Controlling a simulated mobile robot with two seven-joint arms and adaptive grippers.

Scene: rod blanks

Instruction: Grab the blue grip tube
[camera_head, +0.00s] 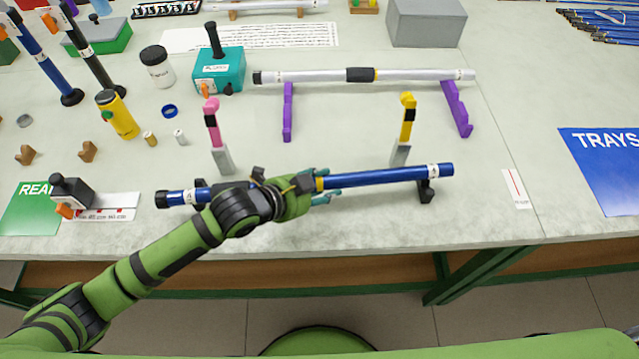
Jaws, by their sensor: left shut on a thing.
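My left gripper (322,187), green and black with teal fingertips, comes in from the left and is shut around the tube's middle by the yellow band. The arm hides part of the tube left of the middle. My right gripper is not in view.
A silver rod (420,75) rests on purple stands (288,112) behind. A pink-topped clamp (213,125) and a yellow-topped clamp (407,118) stand just behind the blue tube. A teal box (219,72) and a yellow bottle (117,115) are at left.

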